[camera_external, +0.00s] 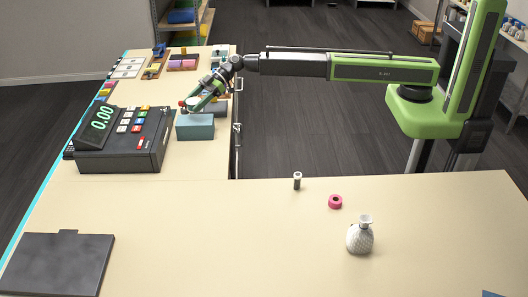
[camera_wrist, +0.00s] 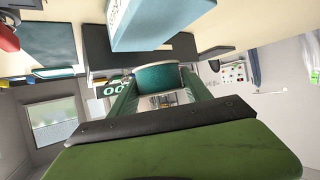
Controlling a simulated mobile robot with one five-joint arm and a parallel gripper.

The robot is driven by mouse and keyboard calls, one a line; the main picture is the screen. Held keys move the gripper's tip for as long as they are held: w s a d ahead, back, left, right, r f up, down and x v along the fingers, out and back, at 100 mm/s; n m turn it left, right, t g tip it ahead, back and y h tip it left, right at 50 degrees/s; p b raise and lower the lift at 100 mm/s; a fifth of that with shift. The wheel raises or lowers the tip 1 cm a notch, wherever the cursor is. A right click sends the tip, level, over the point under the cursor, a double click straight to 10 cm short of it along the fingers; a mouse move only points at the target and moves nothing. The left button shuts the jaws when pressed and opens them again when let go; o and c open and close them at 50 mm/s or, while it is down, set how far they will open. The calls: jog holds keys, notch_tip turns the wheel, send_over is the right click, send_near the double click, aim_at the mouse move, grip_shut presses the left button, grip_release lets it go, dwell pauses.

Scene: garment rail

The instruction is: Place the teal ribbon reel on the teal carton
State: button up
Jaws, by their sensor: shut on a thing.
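The teal carton (camera_external: 195,128) stands on the left counter beside the cash register in the outside view. In the wrist view a pale blue box face (camera_wrist: 150,24), which looks like the carton, fills the top middle. My gripper (camera_external: 196,104) is just behind and above the carton in the outside view. In the wrist view its green fingers are shut on the teal ribbon reel (camera_wrist: 157,78), which sits across the gap between the fingertips. The reel is apart from the box face in the wrist view. In the outside view the fingers largely hide the reel.
The black cash register (camera_external: 122,138) stands close left of the carton. A grey cylinder (camera_external: 221,108) lies behind it to the right.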

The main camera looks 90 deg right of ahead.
aim_at(195, 120)
jog(key=shift+w+a+f, duration=0.3)
jog(key=shift+a, duration=0.25)
notch_tip(195, 120, down, 4)
jog(key=b, duration=0.4)
jog(key=shift+f, duration=0.25)
jog(key=o, duration=1.4)
jog(key=shift+r, duration=0.15)
jog(key=shift+c, duration=0.2)
